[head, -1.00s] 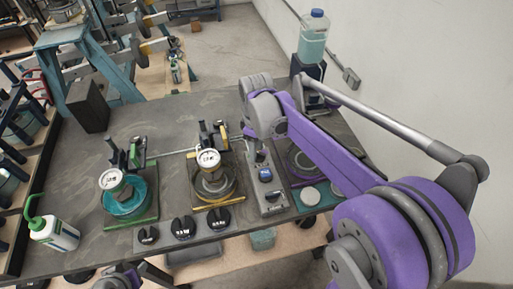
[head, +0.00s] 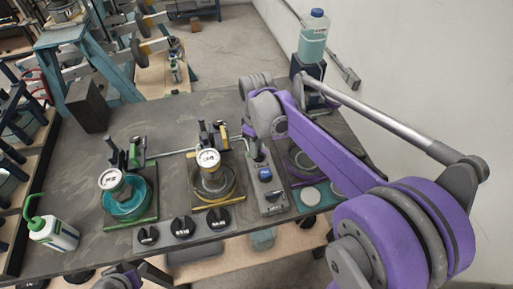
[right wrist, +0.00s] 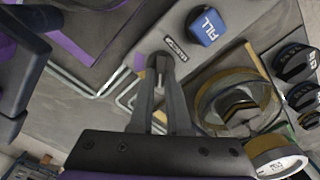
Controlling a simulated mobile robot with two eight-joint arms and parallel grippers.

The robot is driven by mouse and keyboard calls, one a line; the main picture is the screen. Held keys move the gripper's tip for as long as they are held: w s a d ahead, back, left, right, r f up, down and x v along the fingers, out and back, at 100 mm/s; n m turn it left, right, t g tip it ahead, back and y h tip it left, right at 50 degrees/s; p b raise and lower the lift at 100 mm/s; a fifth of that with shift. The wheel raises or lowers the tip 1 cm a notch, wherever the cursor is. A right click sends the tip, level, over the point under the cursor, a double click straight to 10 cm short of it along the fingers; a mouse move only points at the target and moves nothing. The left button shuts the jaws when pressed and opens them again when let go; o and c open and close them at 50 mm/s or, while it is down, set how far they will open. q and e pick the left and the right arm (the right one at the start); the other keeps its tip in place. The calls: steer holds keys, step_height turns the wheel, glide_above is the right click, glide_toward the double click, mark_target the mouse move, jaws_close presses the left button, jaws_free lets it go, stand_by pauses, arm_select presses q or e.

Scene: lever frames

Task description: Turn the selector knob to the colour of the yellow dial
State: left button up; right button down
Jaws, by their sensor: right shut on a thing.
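The control panel (head: 271,205) is a narrow grey plate on the bench, right of the yellow-based station. My right gripper (head: 257,157) reaches down to its far end. In the right wrist view my gripper (right wrist: 162,64) is shut on the selector knob (right wrist: 160,62), a small grey piece mostly hidden between the fingertips, beside a "SELECTOR" label. My left gripper's fingers are not seen.
A blue "FILL" knob (right wrist: 206,25) sits close beside the selector. Several black knobs (head: 182,227) line the bench's front. A green-based station (head: 130,202) and a green-capped bottle (head: 52,234) stand left. A jug (head: 313,38) stands at the back right by the wall.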

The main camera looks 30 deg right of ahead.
steer(key=m, duration=0.4)
steer(key=shift+d, duration=0.15)
steer(key=shift+d+m, duration=0.15)
steer(key=shift+m, duration=1.95)
steer(key=c, duration=0.9)
jaws_free()
step_height(320, 180, up, 11)
steer(key=shift+f, duration=0.1)
